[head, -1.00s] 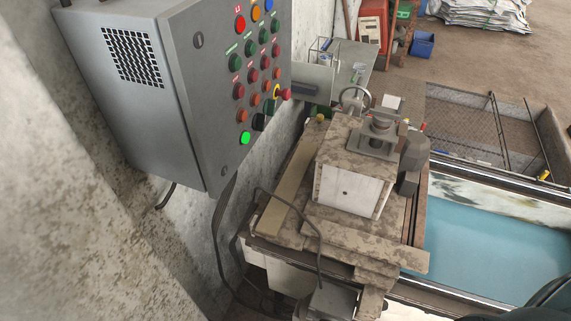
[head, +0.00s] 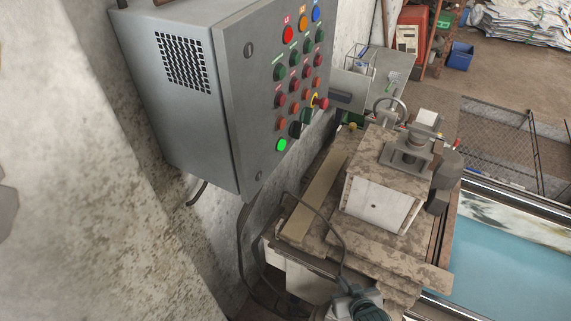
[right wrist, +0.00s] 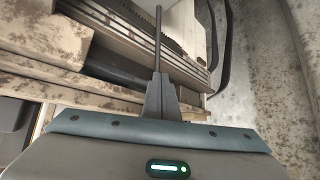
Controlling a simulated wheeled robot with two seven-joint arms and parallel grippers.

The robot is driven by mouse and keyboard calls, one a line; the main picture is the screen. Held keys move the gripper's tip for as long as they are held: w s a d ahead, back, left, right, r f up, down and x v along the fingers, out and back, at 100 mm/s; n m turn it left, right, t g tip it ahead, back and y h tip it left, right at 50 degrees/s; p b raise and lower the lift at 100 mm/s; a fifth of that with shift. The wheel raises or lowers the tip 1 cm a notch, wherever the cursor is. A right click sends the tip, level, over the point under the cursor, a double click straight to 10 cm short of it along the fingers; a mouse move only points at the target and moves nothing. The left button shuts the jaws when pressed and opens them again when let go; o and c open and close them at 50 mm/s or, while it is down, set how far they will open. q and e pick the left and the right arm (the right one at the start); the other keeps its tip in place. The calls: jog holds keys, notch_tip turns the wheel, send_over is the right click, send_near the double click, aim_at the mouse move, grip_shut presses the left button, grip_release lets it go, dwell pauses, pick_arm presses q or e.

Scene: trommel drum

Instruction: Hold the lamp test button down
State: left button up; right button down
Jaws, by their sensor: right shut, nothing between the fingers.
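The grey control cabinet (head: 235,110) hangs on the wall in the head view, its front covered with rows of coloured buttons and lamps. A green button (head: 281,145) low on the panel is lit. The labels are too small to read, so I cannot tell which button is the lamp test. My right gripper (head: 353,295) shows at the bottom edge of the head view, below and right of the panel and apart from it. In the right wrist view its narrow fingers (right wrist: 158,80) are together and empty. No button shows in that view.
A red mushroom button with a yellow ring (head: 320,103) sticks out at the panel's right edge. A dusty machine block (head: 385,195) with a handwheel (head: 389,108) stands right of the cabinet. A black cable (head: 335,225) loops beside it. A blue belt (head: 500,265) lies at right.

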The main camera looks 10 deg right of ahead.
aim_at(282, 145)
jog(key=w+a+r+m+t+y+p, duration=0.1)
jog(key=w+r+t, duration=0.4)
jog(key=r, duration=0.6)
jog(key=w+a+r+t+y, duration=0.1)
jog(key=w+r+t, duration=0.35)
jog(key=r, duration=0.75)
jog(key=w+a+r+t+y, duration=0.1)
jog(key=r+t+y, duration=0.1)
jog(key=r, duration=0.6)
jog(key=w+a+r+n+t+y, duration=0.1)
jog(key=a+r+t+y, duration=0.1)
jog(key=r, duration=0.5)
jog(key=shift+r+y, duration=0.4)
jog(key=shift+y, duration=0.1)
jog(key=shift+w+a+h, duration=0.1)
jog(key=shift+h, duration=0.2)
jog(key=w+a+b, duration=0.1)
jog(key=w+a, duration=0.3)
jog(key=a, duration=0.3)
jog(key=shift+w, duration=0.35)
jog(key=shift+w+a, duration=0.1)
jog(key=shift+a, duration=0.1)
jog(key=shift+w+a, duration=0.15)
jog(key=shift+a, duration=0.1)
